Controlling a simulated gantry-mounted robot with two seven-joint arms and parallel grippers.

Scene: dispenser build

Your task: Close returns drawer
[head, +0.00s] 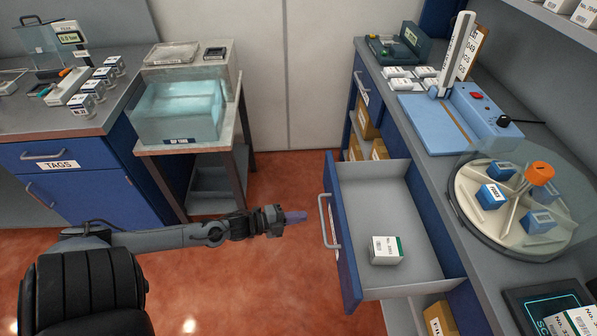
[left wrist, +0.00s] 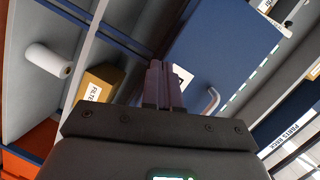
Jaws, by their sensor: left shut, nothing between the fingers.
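The open drawer (head: 415,178) is pulled out from the right-hand counter. It has a blue front (head: 347,262) with a pale bar handle (head: 328,222), and its grey inside holds one white box with a green edge (head: 386,250). My left gripper (head: 300,217) is shut and empty, just left of the handle and apart from it. In the left wrist view, my left gripper's fingers (left wrist: 164,80) are together and point at a blue front (left wrist: 226,45) with a handle (left wrist: 209,103) and a white label, its text unreadable. My right gripper is not in view.
The right counter (head: 455,185) carries a round carousel (head: 515,205) and a blue device (head: 455,120). Cardboard boxes stand on shelves under it. A stand with a teal bin (head: 180,112) and a TAGS cabinet (head: 70,160) are at left. The red floor between is clear.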

